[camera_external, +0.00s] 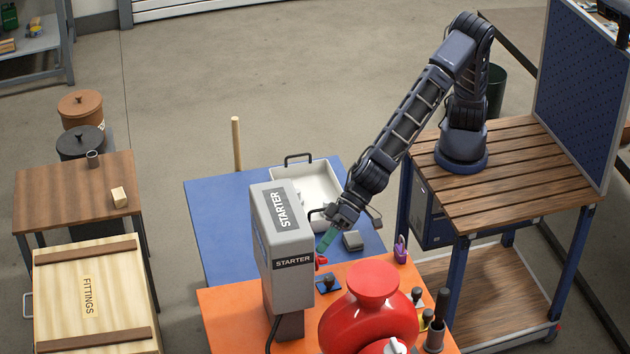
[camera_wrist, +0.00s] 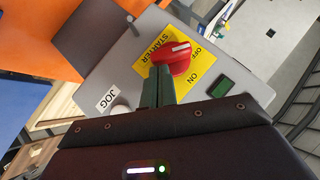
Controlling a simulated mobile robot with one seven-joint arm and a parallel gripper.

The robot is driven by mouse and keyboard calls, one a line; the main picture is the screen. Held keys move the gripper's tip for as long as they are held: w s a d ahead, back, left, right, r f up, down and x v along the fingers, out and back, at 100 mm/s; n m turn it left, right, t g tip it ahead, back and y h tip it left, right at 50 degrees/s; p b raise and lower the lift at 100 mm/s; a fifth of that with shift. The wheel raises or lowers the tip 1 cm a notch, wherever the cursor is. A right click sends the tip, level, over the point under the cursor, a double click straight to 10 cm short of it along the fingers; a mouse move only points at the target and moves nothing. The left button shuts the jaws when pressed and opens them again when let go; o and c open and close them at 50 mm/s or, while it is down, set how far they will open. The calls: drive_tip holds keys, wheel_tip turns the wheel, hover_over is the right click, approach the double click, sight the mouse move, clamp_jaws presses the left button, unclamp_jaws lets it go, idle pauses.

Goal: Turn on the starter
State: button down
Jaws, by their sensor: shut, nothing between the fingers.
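The starter (camera_external: 290,240) is a grey box on a post on the orange tabletop. Its red knob (camera_external: 321,261) faces right in the external view. In the wrist view the knob (camera_wrist: 174,56) sits on a yellow plate (camera_wrist: 146,68) marked STARTER, OFF and ON. The knob's white line lies towards the OFF lettering. My gripper (camera_external: 325,243) has green fingers, shut and empty, with the tips right at the knob. In the wrist view my gripper (camera_wrist: 160,70) covers the knob's near-left edge; I cannot tell whether it touches.
The same panel has a white JOG button (camera_wrist: 121,107) and a dark green rectangle (camera_wrist: 220,88). A red pump (camera_external: 370,320) stands in front on the orange top (camera_external: 230,310). A white tray (camera_external: 325,185) lies behind on the blue table (camera_external: 215,215). A purple padlock (camera_external: 401,252) is to the right.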

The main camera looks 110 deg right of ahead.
wheel_tip(320, 180, down, 4)
drive_tip(key=m+t+y, duration=0.1)
drive_tip(key=m+y, duration=0.1)
drive_tip(key=y, duration=0.1)
drive_tip(key=m+t+y, duration=0.1)
drive_tip(key=m+y, duration=0.2)
drive_tip(key=shift+d+r+t, duration=0.1)
drive_tip(key=shift+r+t, duration=0.1)
drive_tip(key=shift+t, duration=0.2)
idle(0.4)
drive_tip(key=shift+f, duration=0.15)
idle(0.3)
idle(0.4)
drive_tip(key=w+d+v, duration=0.2)
drive_tip(key=v, duration=1)
drive_tip(key=shift+s+d+f, duration=0.2)
drive_tip(key=shift+d+f, duration=0.1)
drive_tip(key=shift+f, duration=0.1)
